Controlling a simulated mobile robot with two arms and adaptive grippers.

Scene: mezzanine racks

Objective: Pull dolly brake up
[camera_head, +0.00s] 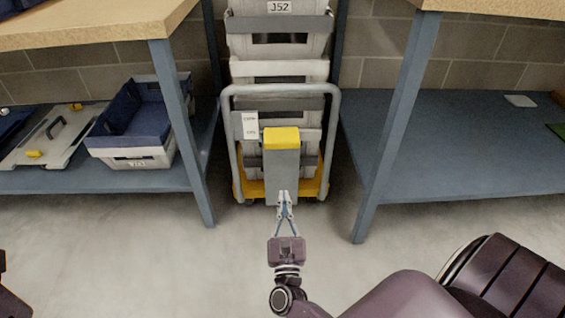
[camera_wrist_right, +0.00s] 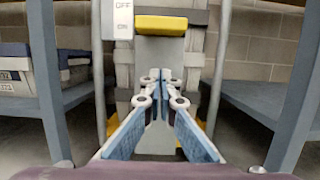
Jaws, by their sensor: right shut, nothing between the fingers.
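The dolly (camera_head: 331,140) stands between two racks, with a grey tubular frame, a yellow base and a stack of grey crates. At its front is the brake, a grey upright piece with a yellow top (camera_head: 281,138); the yellow top also shows in the right wrist view (camera_wrist_right: 161,25). My left gripper is not in view.
Rack posts stand left (camera_head: 178,130) and right (camera_head: 398,120) of the dolly. A blue bin in a grey crate (camera_head: 130,155) and a grey lid (camera_head: 40,150) lie on the left lower shelf. The right lower shelf (camera_head: 450,150) is mostly clear. Floor in front is free.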

